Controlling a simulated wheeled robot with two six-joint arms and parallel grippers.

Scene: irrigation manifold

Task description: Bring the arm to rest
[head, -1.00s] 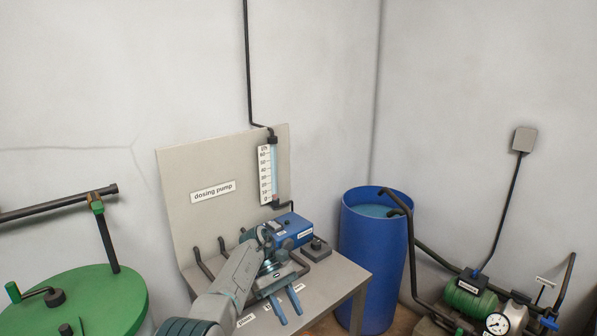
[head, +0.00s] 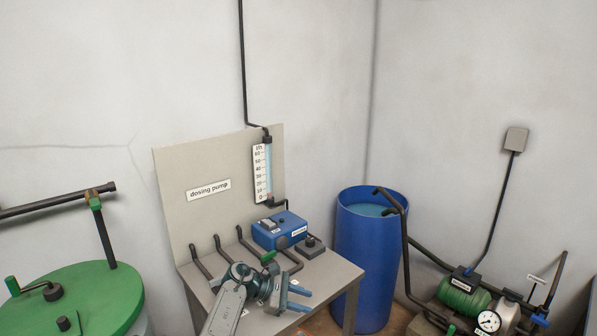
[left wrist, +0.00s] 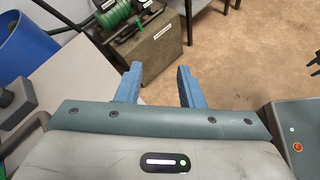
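My left gripper (head: 306,299) is at the front of the dosing pump table (head: 335,276), low in the head view, its fingers pointing right. The two blue fingers stand apart with nothing between them; the left wrist view shows the same empty gap (left wrist: 158,78), over the floor. The blue dosing pump (head: 281,230) sits on the table behind the gripper, clear of it. A green-handled valve (head: 268,257) is on a black pipe between them.
A blue barrel (head: 371,250) of liquid stands right of the table. A green tank (head: 80,297) is at the left. A green pump with a gauge (head: 489,321) is at the lower right. Brown floor (left wrist: 225,60) is open beyond the fingers in the left wrist view.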

